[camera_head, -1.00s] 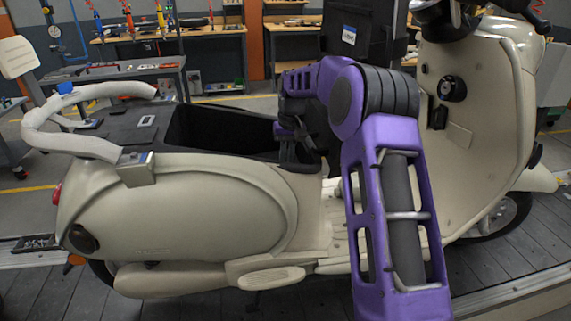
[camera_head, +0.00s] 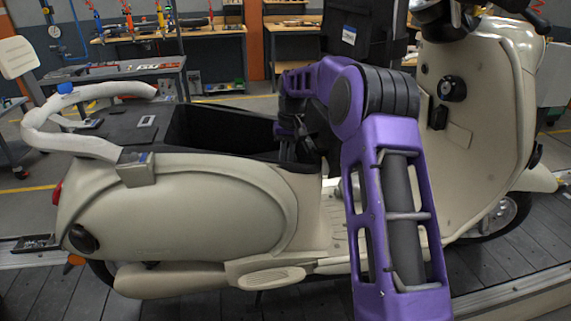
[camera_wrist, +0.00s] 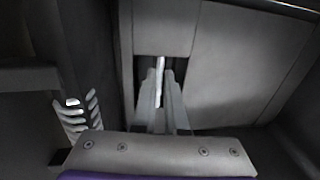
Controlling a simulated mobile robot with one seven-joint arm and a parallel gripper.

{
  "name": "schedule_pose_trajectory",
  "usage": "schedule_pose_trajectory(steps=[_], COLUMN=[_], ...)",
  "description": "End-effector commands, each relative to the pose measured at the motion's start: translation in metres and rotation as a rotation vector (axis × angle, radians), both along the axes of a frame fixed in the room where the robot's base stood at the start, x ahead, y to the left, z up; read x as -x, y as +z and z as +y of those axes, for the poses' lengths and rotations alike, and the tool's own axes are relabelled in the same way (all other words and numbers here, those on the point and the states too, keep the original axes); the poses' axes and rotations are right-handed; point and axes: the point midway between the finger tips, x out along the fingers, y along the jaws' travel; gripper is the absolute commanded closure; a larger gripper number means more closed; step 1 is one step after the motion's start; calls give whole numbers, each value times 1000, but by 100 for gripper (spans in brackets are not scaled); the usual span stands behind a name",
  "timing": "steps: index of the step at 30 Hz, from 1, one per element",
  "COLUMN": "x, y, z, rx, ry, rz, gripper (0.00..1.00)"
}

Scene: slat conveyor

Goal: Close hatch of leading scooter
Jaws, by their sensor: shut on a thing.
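A cream scooter (camera_head: 180,215) stands side-on with its rear at the left. The black compartment (camera_head: 215,130) under its seat area is open on top. A black upright panel with a white label (camera_head: 348,35), which looks like the raised hatch, stands above the compartment's front end, partly behind my arm. My gripper is mostly hidden behind my arm in the head view. In the wrist view, my gripper (camera_wrist: 163,85) is shut on a thin pale strip (camera_wrist: 159,70) in front of grey panels (camera_wrist: 245,65). Whether the strip belongs to the hatch I cannot tell.
A pale padded rail (camera_head: 70,145) curves around the scooter's rear. The front shield (camera_head: 480,130) stands close to the right of my arm. Dark slats (camera_head: 200,307) lie underneath. Workbenches with tools (camera_head: 165,45) stand behind.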

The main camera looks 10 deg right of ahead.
Motion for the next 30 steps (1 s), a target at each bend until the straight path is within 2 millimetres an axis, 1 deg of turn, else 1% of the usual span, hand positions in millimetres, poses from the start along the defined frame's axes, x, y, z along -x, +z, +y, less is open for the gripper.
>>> schedule_pose_trajectory(steps=[13,16,19,20,21,26,30], x=[0,0,0,-1,-1,0,0], y=[0,-8,-21,-18,-18,-18,-18], z=[0,0,-2,-2,-2,-3,-2], rx=[-1,-1,0,0,0,0,0], ry=[0,0,1,1,1,0,0], rz=[-2,0,0,-3,-2,-1,0], gripper=[100,100,100,95,88,59,59])
